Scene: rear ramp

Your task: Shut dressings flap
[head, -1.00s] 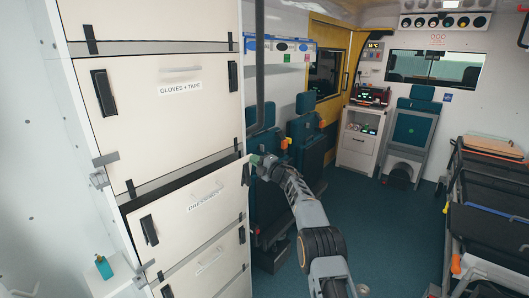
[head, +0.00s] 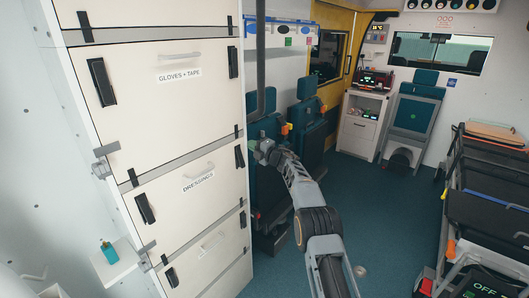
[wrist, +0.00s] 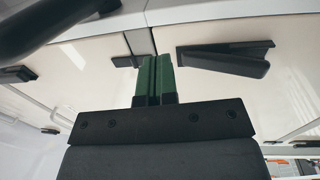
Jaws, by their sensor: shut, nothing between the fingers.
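The dressings flap (head: 193,190) is a cream panel labelled DRESSINGS, in the cabinet at the left of the head view. It lies flush with the panels above and below, and no dark gap shows along its top edge. Its handle (head: 198,171) is a pale bar, and black latches sit at its left (head: 144,208) and right (head: 239,157) sides. My gripper (head: 259,150) is beside the flap's upper right corner. In the wrist view its green fingers (wrist: 153,62) are shut together with nothing between them, close to the cabinet face; contact cannot be told.
The gloves and tape flap (head: 160,95) is above, shut. A dark vertical pole (head: 261,60) stands just right of the cabinet. Teal seats (head: 309,120) are behind my arm, and a stretcher (head: 490,200) is at the right. The floor (head: 385,215) between is clear.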

